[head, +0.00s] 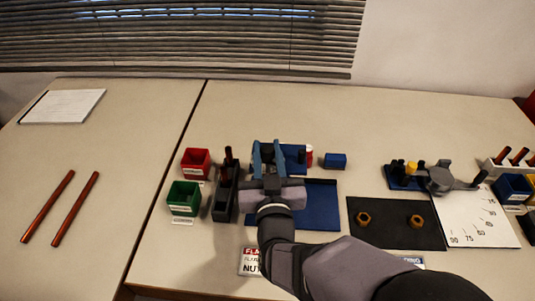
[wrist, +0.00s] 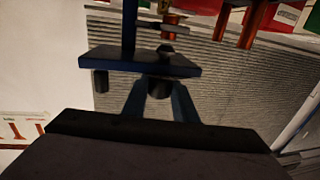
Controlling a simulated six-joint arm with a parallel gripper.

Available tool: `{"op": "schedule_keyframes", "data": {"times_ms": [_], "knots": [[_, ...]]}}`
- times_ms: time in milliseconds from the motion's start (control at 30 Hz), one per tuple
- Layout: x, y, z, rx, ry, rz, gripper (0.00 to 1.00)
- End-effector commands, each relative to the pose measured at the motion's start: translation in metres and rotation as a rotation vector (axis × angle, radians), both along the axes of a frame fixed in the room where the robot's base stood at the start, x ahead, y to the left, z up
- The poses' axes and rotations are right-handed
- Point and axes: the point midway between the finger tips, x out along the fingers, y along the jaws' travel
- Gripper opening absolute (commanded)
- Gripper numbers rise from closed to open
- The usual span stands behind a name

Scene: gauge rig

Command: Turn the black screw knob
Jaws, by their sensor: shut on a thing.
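My gripper (head: 268,153) is over a blue fixture (head: 290,165) in the middle of the table. Its two blue fingers stand on either side of a dark round part and mostly hide it in the head view. In the wrist view, my gripper (wrist: 160,98) is shut on the black screw knob (wrist: 159,88), which sits against a dark blue plate (wrist: 130,61). A second dark cylinder (wrist: 101,81) is at the plate's left end, apart from the fingers.
A red bin (head: 196,158), a green bin (head: 184,193) and a dark holder (head: 223,198) stand left of my gripper. A blue block (head: 336,160) is to the right. Two brass nuts lie on a black mat (head: 390,236). Two copper rods (head: 48,205) lie far left.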

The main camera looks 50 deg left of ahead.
Motion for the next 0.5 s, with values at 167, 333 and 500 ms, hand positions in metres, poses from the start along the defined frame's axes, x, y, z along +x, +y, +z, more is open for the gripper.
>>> {"op": "schedule_keyframes", "data": {"times_ms": [167,333,500], "knots": [[-0.0037,0.0024,0.0004,-0.002,-0.001,-0.132,0.03],[-0.0032,0.0027,0.0017,-0.002,0.000,-0.276,0.03],[-0.0026,0.0026,0.0019,-0.002,-0.001,-0.437,0.03]]}}
